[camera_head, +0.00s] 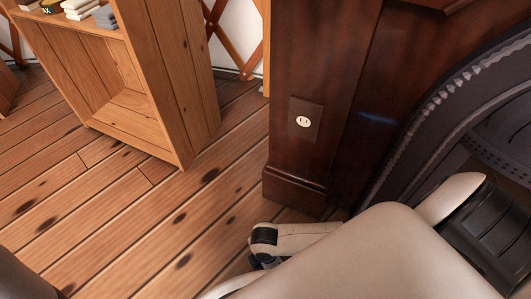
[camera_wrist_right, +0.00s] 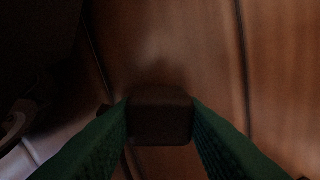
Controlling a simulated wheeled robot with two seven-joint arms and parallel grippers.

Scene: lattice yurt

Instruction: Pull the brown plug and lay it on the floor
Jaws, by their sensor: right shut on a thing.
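The brown plug (camera_wrist_right: 160,118) is a dark block between the green fingertips of my right gripper (camera_wrist_right: 160,112) in the right wrist view. The gripper is shut on it, over wooden planks. A soft shadow lies by the plug; I cannot tell whether it touches the floor. In the head view the plug is hidden by my right arm, which reaches down beside the dark cabinet. The wall socket (camera_head: 304,122) on the dark wood has a pale round face with nothing in it. My left gripper is not in view.
The plank floor (camera_head: 130,225) is clear left of the dark wood cabinet (camera_head: 312,60). An open wooden shelf unit (camera_head: 187,85) with small items on top stands at the upper left. A dark curved, ribbed thing (camera_head: 440,115) is at the right.

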